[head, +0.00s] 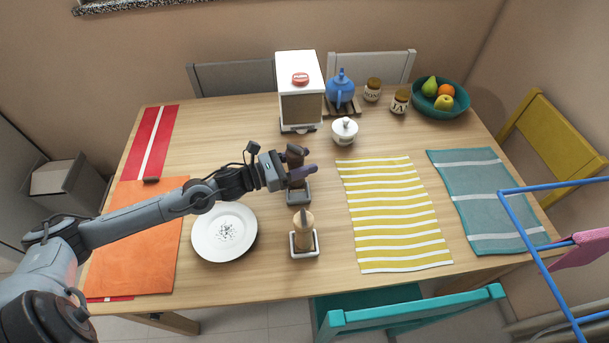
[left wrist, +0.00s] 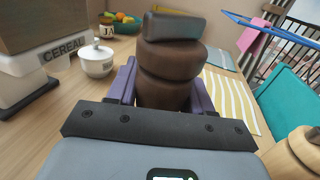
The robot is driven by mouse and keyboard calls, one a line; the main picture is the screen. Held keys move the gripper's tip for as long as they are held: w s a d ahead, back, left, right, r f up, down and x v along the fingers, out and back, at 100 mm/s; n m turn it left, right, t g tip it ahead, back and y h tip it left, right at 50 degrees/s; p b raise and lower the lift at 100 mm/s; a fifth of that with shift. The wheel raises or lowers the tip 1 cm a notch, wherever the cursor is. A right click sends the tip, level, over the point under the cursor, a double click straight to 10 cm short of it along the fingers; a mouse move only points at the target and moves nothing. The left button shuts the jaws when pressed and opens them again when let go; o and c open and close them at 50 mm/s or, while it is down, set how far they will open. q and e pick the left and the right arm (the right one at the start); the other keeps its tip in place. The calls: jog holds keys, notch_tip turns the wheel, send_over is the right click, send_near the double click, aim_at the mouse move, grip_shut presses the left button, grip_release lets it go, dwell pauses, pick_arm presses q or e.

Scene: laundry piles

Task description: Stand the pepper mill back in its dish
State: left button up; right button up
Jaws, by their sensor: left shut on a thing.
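The dark brown pepper mill (head: 295,154) is between the purple fingers of my left gripper (head: 300,172), which is shut on it. A light wooden mill (head: 303,232) stands in a white dish (head: 304,253) in front. My right gripper is not in view.
A white plate (head: 208,245) with dark specks lies left of the wooden mill. A cereal dispenser (head: 300,100) and lidded sugar bowl (head: 344,131) stand behind. A yellow striped mat (head: 395,215) lies to the right. Bare tabletop (head: 215,140) shows behind my left arm.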

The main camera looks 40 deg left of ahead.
pick_arm(q)
notch_tip(320, 180, down, 4)
jog(key=shift+w+b, duration=0.15)
jog(key=shift+b, duration=0.35)
jog(key=shift+f, duration=0.25)
jog(key=o, duration=0.9)
jog(key=shift+f, duration=0.2)
jog(key=o, duration=0.4)
jog(key=shift+r, duration=0.2)
jog(key=p+v, duration=0.3)
jog(key=v, duration=0.9)
jog(key=shift+p, duration=0.3)
